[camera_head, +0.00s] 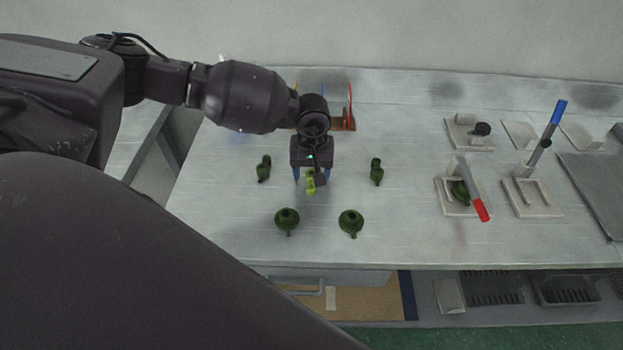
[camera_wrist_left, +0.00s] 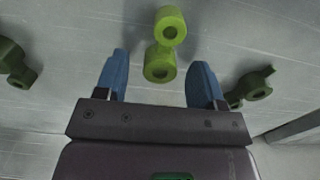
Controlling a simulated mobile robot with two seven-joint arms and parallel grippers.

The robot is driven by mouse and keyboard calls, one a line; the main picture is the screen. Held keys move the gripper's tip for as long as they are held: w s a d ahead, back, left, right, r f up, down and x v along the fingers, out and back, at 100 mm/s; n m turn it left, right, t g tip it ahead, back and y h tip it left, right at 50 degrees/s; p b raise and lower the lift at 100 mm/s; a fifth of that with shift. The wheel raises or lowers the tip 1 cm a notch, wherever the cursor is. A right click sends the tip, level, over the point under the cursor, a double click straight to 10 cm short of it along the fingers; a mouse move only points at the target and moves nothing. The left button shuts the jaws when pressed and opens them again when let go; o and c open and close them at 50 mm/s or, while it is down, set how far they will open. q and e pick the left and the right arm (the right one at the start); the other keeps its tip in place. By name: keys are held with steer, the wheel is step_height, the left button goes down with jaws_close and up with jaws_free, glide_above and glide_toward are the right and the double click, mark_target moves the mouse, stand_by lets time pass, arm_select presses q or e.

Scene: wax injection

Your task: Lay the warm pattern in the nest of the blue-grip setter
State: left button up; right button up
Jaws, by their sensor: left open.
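The bright yellow-green pattern (camera_head: 311,187), lighter than the others, lies on the bench under my left gripper (camera_head: 311,177). In the left wrist view the pattern (camera_wrist_left: 166,27) shows two round, holed ends, one lying between the blue fingertips (camera_wrist_left: 160,62). The fingers are open, with a gap on each side of it. The blue-grip setter (camera_head: 555,118) stands at the right with its lever raised. Its pale nest (camera_head: 535,205) looks empty. My right gripper is not in view.
Several dark green patterns (camera_head: 351,222) lie around the gripper. The red-grip setter (camera_head: 479,206), left of the blue one, has its lever lowered over a dark green pattern (camera_head: 460,192). A black-knobbed fixture (camera_head: 481,129) stands behind. A brown rack (camera_head: 343,124) stands behind the gripper.

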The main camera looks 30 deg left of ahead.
mark_target(312, 173)
arm_select(q)
steer(key=shift+f, duration=0.25)
steer(key=c, duration=1.1)
steer(key=shift+o, duration=0.2)
steer(key=shift+r+m, duration=1)
steer(key=shift+r, duration=8.85)
steer(key=s+d+f+m, duration=0.3)
steer(key=d+f+m, duration=0.1)
steer(key=d+f, duration=0.3)
steer(key=shift+s+d, duration=0.25)
steer(key=shift+d, duration=1)
